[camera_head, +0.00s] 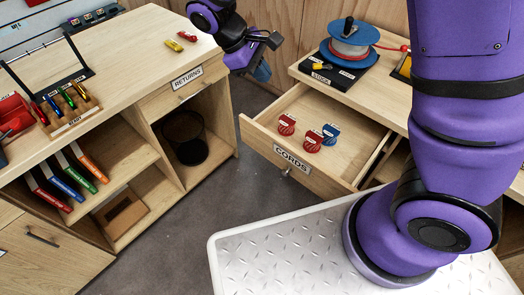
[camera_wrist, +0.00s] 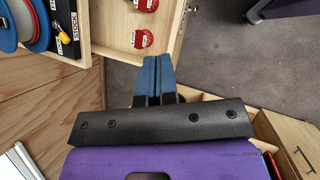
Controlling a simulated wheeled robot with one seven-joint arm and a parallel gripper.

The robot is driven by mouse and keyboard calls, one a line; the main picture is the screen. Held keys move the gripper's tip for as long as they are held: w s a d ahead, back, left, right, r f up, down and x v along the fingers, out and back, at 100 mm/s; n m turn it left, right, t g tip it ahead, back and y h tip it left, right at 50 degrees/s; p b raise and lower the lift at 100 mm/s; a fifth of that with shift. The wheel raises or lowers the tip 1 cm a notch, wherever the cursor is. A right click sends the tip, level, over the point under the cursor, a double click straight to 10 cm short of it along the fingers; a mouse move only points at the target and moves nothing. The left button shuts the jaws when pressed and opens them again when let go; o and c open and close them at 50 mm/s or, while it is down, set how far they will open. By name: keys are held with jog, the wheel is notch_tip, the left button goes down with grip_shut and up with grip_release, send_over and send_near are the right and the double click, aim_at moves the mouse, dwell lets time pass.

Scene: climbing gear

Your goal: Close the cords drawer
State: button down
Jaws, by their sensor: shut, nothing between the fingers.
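The cords drawer (camera_head: 255,135) is pulled out of the right-hand wooden cabinet. Its front bears a CORDS label (camera_head: 291,158) and a small metal handle (camera_head: 286,172). Two red cord bundles (camera_head: 287,124) and a blue one (camera_head: 331,133) lie inside. My gripper (camera_head: 262,73) hangs behind the drawer's far left side, over the gap between the cabinets. In the wrist view its blue fingers (camera_wrist: 152,72) are together and empty, close to the drawer's side wall (camera_wrist: 118,54) near the front corner. I cannot tell if they touch it.
The cabinet top holds a blue-and-white cord reel (camera_head: 349,43) and a STOCK stand (camera_head: 333,82). A left counter (camera_head: 135,55) has a closed RETURNS drawer (camera_head: 187,90). Grey floor (camera_head: 205,215) lies open between. My arm covers the right side of the head view.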

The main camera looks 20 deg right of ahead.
jog(key=a+f+n+t+h, duration=0.1)
jog(key=a+f+n+h, duration=0.25)
jog(key=f, duration=0.55)
jog(key=a+f+n+t+h, duration=0.25)
jog(key=a+f, duration=0.25)
jog(key=f, duration=0.5)
jog(key=n+t+h, duration=0.3)
jog(key=n+t, duration=0.5)
jog(key=n, duration=0.1)
send_near(266, 147)
jog(key=x, duration=0.7)
jog(key=shift+d+r, duration=0.1)
jog(key=shift+d, duration=0.15)
